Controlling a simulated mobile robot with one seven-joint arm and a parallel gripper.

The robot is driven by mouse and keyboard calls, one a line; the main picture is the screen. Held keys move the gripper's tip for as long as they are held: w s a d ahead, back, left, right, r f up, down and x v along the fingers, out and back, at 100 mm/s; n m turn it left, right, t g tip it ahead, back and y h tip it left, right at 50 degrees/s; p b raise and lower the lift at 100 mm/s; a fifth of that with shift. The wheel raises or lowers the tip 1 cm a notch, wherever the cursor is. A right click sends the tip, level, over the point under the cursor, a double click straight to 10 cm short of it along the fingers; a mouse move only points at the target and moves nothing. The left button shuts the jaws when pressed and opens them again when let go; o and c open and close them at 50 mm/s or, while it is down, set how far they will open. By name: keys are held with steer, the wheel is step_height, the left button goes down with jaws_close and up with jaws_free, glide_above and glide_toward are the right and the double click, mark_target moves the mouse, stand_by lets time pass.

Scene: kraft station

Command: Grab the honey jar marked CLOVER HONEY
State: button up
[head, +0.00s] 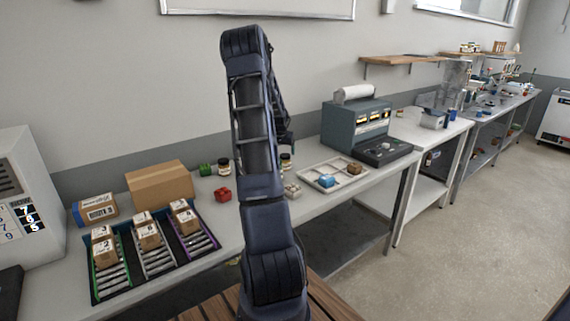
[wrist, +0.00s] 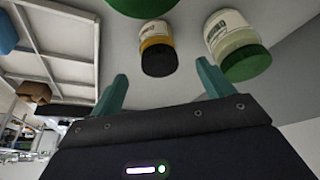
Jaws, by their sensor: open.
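Two small jars with pale labels stand on the bench. In the wrist view, one jar (wrist: 157,46) has a dark lid and an amber band, and the other jar (wrist: 236,46) has a green lid and pale contents. The label print is too small and tilted to read, so I cannot tell which is CLOVER HONEY. My gripper (wrist: 162,72) is open and empty. The dark-lidded jar appears just beyond the gap between the fingertips, and the green-lidded jar lies to the right. In the head view, one jar (head: 224,167) stands left of my arm and another (head: 285,161) right.
A divided white tray (head: 312,188) holds blue and brown items. A cardboard box (head: 160,184) and carton lanes (head: 150,255) are left; a teal machine (head: 358,130) is right.

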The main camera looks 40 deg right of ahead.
mark_target(285, 155)
steer(key=shift+d+x, duration=0.15)
steer(key=shift+x, duration=1.7)
steer(key=shift+d+x, duration=0.15)
steer(key=shift+x, duration=1.65)
steer(key=shift+w+r, duration=0.15)
steer(key=shift+w, duration=0.05)
steer(key=c, duration=1.3)
